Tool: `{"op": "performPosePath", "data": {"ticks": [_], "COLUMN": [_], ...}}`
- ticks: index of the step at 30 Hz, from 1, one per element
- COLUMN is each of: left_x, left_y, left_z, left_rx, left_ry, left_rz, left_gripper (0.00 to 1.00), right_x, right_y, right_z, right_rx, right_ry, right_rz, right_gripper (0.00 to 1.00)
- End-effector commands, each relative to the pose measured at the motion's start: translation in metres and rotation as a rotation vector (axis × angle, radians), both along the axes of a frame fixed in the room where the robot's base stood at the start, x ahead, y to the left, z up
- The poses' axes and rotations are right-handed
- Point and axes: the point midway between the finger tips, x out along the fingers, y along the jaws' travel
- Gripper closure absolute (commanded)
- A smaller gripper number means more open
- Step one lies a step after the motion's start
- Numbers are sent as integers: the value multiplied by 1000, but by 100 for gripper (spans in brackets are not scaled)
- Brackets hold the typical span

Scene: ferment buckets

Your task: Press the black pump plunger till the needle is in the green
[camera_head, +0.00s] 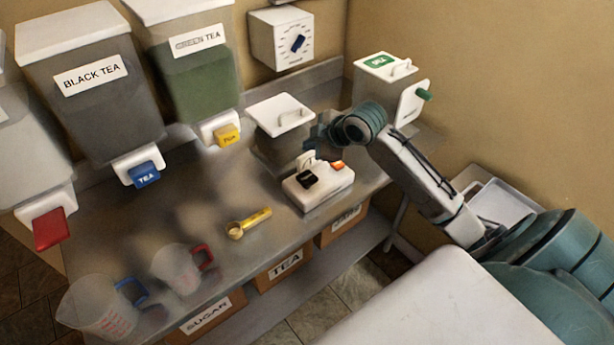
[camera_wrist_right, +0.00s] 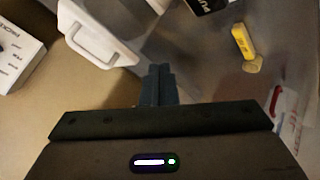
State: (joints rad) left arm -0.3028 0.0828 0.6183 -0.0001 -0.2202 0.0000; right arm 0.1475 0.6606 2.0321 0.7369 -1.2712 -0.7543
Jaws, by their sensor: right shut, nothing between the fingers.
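The black pump plunger (camera_head: 308,180) sits on a white pump unit (camera_head: 325,195) near the right end of the metal bench. A black block with white letters (camera_wrist_right: 207,5), apparently the plunger, is cut off at the top of the wrist view. An upright white piece stands on the unit's back; no needle or green zone can be made out. My right gripper (camera_head: 316,140) is behind and above the unit, apart from the plunger. Its fingers are together and empty in the wrist view (camera_wrist_right: 158,80). My left gripper is not in view.
A yellow scoop (camera_head: 249,223) lies left of the pump unit. Measuring jugs (camera_head: 100,308) stand at the front left. Tea dispensers (camera_head: 92,100) line the back. Bench between scoop and dispensers is clear.

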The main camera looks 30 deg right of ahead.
Motion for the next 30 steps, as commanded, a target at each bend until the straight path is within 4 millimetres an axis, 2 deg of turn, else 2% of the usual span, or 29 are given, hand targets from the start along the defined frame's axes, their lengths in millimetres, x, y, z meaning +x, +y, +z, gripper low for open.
{"op": "performPosePath", "data": {"ticks": [8,19,24,30], "left_x": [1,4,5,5], "left_y": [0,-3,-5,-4], "left_z": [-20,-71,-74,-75], "left_rx": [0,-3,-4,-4], "left_ry": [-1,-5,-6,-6], "left_rz": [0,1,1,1], "left_gripper": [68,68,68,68], "right_x": [0,0,0,0], "right_y": [0,0,0,0], "right_z": [-20,-71,-84,-88], "right_rx": [1,1,1,1], "right_ry": [0,1,1,0], "right_rz": [-1,-2,-2,-2], "right_gripper": [100,100,100,100]}}
